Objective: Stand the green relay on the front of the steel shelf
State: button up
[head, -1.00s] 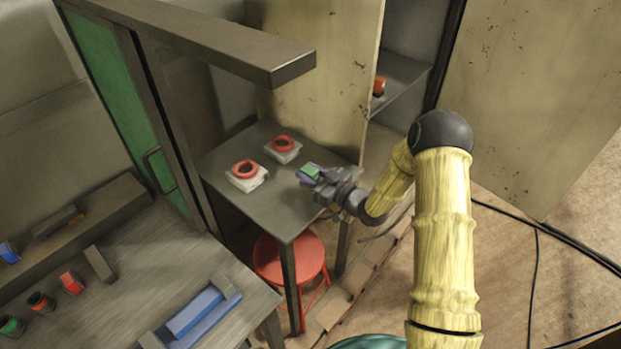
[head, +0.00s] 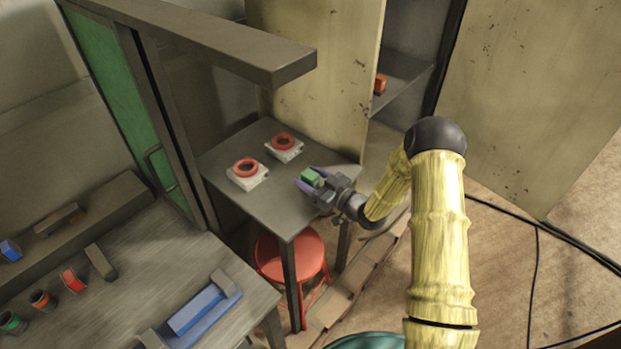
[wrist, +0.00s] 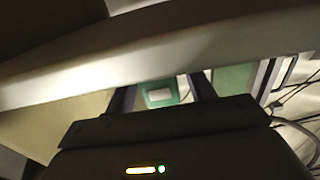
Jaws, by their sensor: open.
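The green relay (head: 311,177) is a small green block at the right part of a grey metal table (head: 281,215). My gripper (head: 309,180) is open, with its purple fingers on either side of the relay. Whether the fingers touch it, I cannot tell. In the wrist view the relay (wrist: 158,96) shows as a green block with a pale face between my two dark fingers (wrist: 162,92); its lower part is hidden by the gripper body. A grey shelf (head: 403,78) inside the cabinet behind bears an orange-red block (head: 379,84).
Two white blocks with red rings (head: 246,174) (head: 284,147) stand left of the relay. A tan cabinet door (head: 315,75) rises behind the table. A red stool (head: 300,255) is beneath it. A beam (head: 200,38) overhangs at upper left. A workbench (head: 150,260) with several small parts is at lower left.

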jog(key=shift+r, duration=0.15)
jog(key=shift+s+d, duration=0.15)
jog(key=shift+d, duration=0.1)
jog(key=b+v, duration=0.3)
jog(key=v, duration=0.8)
jog(key=shift+s+b, duration=0.2)
jog(key=shift+b, duration=0.2)
jog(key=shift+d, duration=0.1)
